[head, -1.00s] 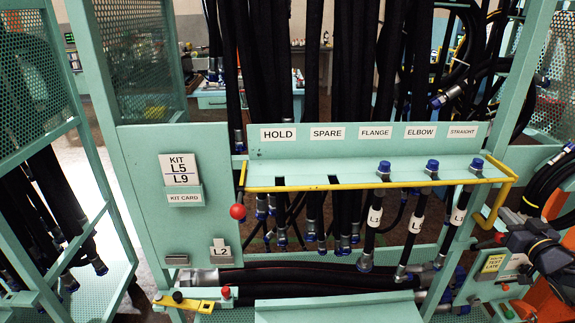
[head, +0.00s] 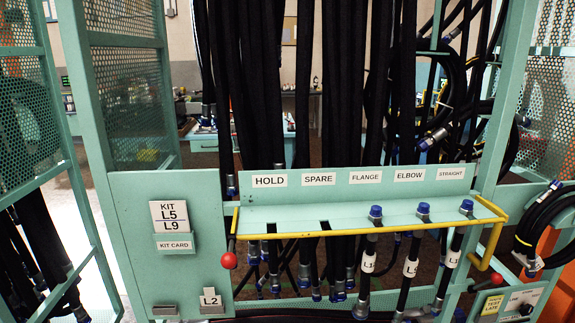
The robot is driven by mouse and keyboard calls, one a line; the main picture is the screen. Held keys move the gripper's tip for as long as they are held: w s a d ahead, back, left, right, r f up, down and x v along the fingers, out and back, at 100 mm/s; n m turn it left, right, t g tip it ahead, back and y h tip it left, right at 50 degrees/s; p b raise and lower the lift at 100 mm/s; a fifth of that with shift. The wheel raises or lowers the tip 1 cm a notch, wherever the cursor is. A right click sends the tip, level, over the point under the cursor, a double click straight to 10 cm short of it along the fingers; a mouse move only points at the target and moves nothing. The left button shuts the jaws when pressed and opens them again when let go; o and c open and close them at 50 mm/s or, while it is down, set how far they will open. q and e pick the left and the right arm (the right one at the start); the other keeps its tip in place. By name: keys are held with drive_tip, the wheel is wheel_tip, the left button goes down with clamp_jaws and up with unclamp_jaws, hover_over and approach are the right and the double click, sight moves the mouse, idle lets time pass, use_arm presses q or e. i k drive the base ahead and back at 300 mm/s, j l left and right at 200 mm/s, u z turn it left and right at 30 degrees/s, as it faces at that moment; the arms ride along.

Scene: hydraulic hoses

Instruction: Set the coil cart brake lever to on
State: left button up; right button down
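No lever marked as a brake can be picked out in the head view. A coil of black hose (head: 541,228) with blue end fittings hangs at the right edge. An orange part (head: 553,262) shows behind it, and its lower portion is cut off by the frame. A red ball knob (head: 228,260) sits at the left end of the yellow bar (head: 350,232) on the hose rack; I cannot tell what it works. Neither of my grippers is in view.
The teal hose rack (head: 290,215) fills the middle, with labelled slots and several hanging hoses. Hoses with white tags stand in its right slots. A kit card panel (head: 170,215) is at left.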

sight(495, 278)
drive_tip(key=k+l+u, duration=0.1)
drive_tip(key=l, duration=0.4)
drive_tip(key=k+l, duration=0.25)
drive_tip(key=l, duration=0.25)
drive_tip(key=k+l+u, duration=0.15)
drive_tip(key=l, duration=0.35)
drive_tip(key=k+l, duration=0.25)
drive_tip(key=l, duration=0.2)
drive_tip(key=k+l+u, duration=0.15)
drive_tip(key=l, duration=0.3)
drive_tip(key=k+l+u, duration=0.1)
drive_tip(key=k+l, duration=0.2)
drive_tip(key=l, duration=0.15)
drive_tip(key=k+l, duration=0.2)
drive_tip(key=l, duration=0.2)
drive_tip(key=l+u, duration=0.05)
